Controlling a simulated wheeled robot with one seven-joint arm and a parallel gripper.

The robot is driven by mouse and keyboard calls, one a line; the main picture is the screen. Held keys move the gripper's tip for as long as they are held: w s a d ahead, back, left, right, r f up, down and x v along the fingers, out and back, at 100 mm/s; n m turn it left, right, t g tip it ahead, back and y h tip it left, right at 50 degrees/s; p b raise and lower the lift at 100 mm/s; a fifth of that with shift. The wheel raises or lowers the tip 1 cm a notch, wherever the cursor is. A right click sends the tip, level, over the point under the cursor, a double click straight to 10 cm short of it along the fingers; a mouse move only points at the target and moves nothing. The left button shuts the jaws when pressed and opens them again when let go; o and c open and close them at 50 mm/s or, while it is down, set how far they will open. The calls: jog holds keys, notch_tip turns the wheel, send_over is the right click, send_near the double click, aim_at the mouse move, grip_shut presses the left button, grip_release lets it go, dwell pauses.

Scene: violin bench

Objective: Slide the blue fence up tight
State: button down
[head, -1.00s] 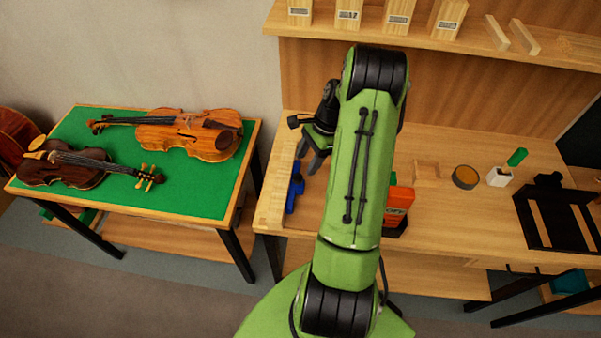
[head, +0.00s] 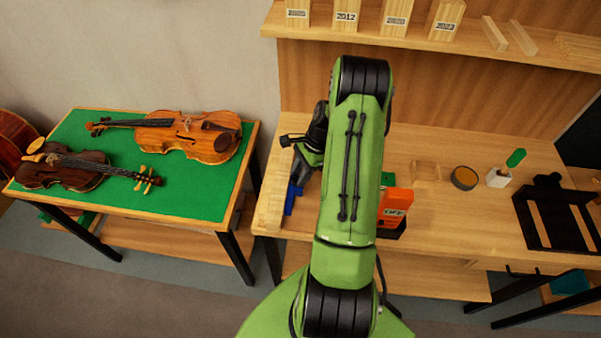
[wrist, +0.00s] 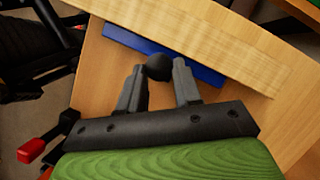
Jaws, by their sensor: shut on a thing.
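The blue fence (head: 291,203) lies on the left part of the workbench, beside a long pale wooden piece (head: 270,198). In the wrist view the fence (wrist: 122,41) runs along the edge of the pale wooden piece (wrist: 200,37). I cannot tell whether they touch along the whole length. A round black knob (wrist: 159,67) stands at the fence's near side. My gripper (wrist: 160,82) is shut on this knob, one finger on each side. In the head view my gripper (head: 300,176) hides part of the fence.
An orange box marked OFF (head: 395,201) stands right of my arm. A wooden block (head: 425,171), a round tin (head: 464,178), a white bottle (head: 498,178) and a black rack (head: 548,215) are further right. A green-topped table with violins (head: 190,195) stands left.

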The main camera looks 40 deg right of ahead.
jog(key=shift+w, duration=0.1)
jog(key=c, duration=0.8)
grip_release()
jog(key=shift+a, duration=0.1)
jog(key=p+v, duration=0.1)
jog(key=v, duration=1.4)
jog(key=shift+r+p, duration=0.4)
